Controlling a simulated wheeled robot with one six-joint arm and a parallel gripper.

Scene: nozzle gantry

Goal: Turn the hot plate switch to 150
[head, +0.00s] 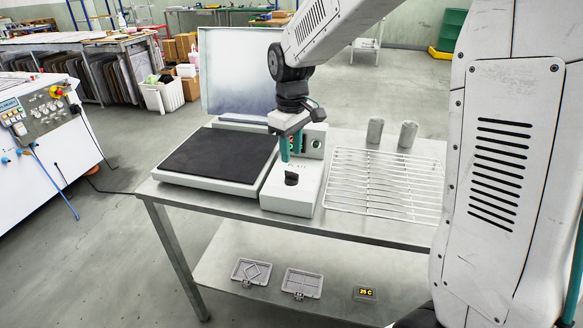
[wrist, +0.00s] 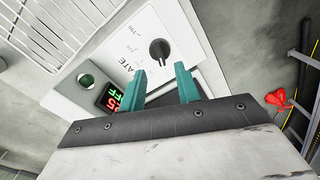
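The hot plate's control box (head: 290,203) is a white block on the steel table with a black knob (head: 291,178) on its sloped top. The knob also shows in the wrist view (wrist: 160,50), with small print on the panel around it; its exact setting cannot be read. My gripper (head: 291,152) hangs above and behind the knob in the head view. In the wrist view its two teal fingers (wrist: 160,68) stand apart with nothing between them, and the knob shows beyond their tips, not held. A lit red and green display (wrist: 113,96) is beside the fingers, partly readable.
A black heating slab (head: 218,155) lies left of the box, with a raised lid (head: 238,75) behind. A wire rack (head: 385,187) and two grey cylinders (head: 375,131) stand right.

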